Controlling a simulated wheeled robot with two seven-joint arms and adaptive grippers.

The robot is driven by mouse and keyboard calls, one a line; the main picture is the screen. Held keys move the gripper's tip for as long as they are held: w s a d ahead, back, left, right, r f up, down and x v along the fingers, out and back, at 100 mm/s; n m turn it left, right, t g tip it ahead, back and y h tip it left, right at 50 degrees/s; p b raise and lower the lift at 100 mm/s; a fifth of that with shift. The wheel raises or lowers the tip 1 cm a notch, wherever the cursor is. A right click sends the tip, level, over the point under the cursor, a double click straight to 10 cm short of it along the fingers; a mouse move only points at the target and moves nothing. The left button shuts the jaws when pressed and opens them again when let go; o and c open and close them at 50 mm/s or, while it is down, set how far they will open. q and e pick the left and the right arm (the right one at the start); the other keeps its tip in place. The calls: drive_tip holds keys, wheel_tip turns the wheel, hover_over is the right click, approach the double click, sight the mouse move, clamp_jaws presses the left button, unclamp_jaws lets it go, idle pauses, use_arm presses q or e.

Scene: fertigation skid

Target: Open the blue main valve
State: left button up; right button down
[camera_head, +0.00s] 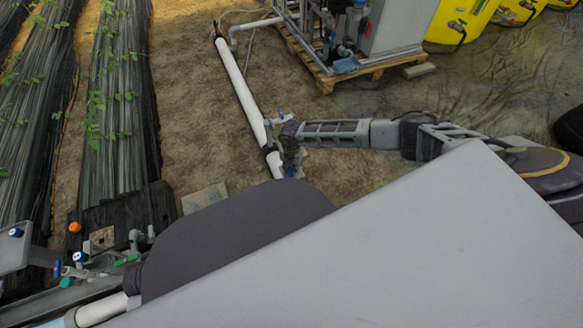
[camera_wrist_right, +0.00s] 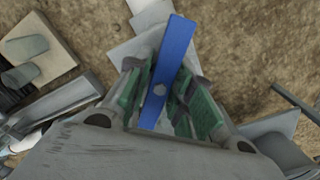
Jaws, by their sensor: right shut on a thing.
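In the right wrist view the blue valve handle (camera_wrist_right: 174,52) is a long flat bar, running up and slightly right from between the two green-padded fingers. My right gripper (camera_wrist_right: 161,95) is shut on this blue handle, one finger along each side. In the head view my right gripper (camera_head: 290,158) is at the white pipe (camera_head: 240,82), near its lower end. A little blue shows just below the gripper there. The gripper and arm hide most of the valve body. My left gripper is not in view.
Several small valves and coloured caps (camera_head: 80,257) are at lower left. Bare soil surrounds the pipe.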

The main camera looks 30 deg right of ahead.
drive_tip(key=shift+n, duration=2.6)
drive_tip(key=c, duration=2.2)
unclamp_jaws()
drive_tip(key=shift+n+b, duration=0.3)
drive_tip(key=shift+n, duration=2)
drive_tip(key=o, duration=1)
drive_tip(key=shift+o, duration=0.2)
